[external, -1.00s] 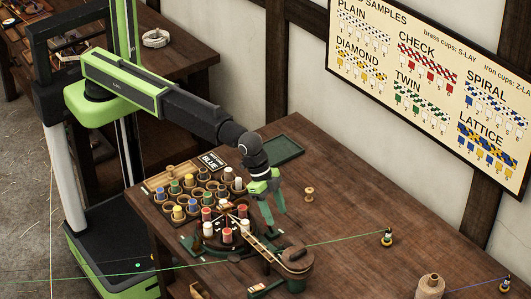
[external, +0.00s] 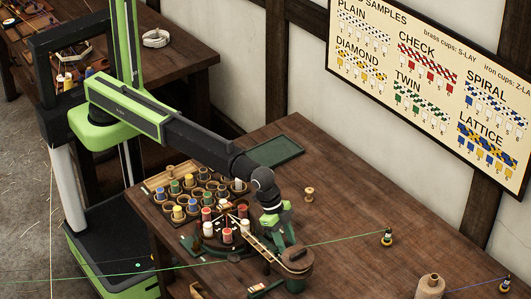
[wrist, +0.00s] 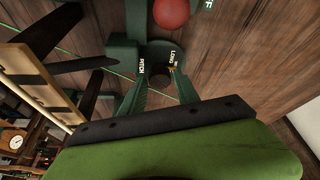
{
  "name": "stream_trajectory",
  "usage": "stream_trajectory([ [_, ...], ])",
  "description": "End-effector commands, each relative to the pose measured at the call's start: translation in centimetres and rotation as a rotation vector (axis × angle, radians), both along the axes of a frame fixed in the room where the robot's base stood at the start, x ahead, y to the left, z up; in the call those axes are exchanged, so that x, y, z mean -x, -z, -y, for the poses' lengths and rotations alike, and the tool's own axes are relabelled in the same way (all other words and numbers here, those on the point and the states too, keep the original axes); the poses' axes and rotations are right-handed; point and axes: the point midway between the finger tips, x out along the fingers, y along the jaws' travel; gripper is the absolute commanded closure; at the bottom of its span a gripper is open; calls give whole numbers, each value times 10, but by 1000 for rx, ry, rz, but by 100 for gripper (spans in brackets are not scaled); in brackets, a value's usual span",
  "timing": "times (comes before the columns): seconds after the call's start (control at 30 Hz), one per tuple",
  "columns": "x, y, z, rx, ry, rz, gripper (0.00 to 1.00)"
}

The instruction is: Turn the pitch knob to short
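In the wrist view the pitch knob (wrist: 159,82) is a small dark round piece on a green mount. The words PITCH and LONG stand beside it, with a small yellow mark by LONG. My gripper (wrist: 160,76) is open, with one green finger on each side of the knob. I cannot tell whether the fingers touch it. In the external view my gripper (external: 286,238) points down just behind the round green and brown machine end (external: 297,259). The knob is hidden there.
A red ball (wrist: 171,12) sits beyond the knob. Bobbins (external: 226,235) and cups crowd the table on the left. A wooden arm (external: 262,246) runs close to my gripper. A green thread (external: 340,238) crosses to a small post (external: 387,237). The table's back right is mostly clear.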

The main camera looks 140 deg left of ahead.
Motion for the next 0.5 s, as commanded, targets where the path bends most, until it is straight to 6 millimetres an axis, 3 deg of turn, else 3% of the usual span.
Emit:
stream_trajectory([
  [0.03,0,0,0,0,0,0,70],
  [0.27,0,0,0,0,0,0,100],
  [0.5,0,0,-1,1,61,-1,100],
])
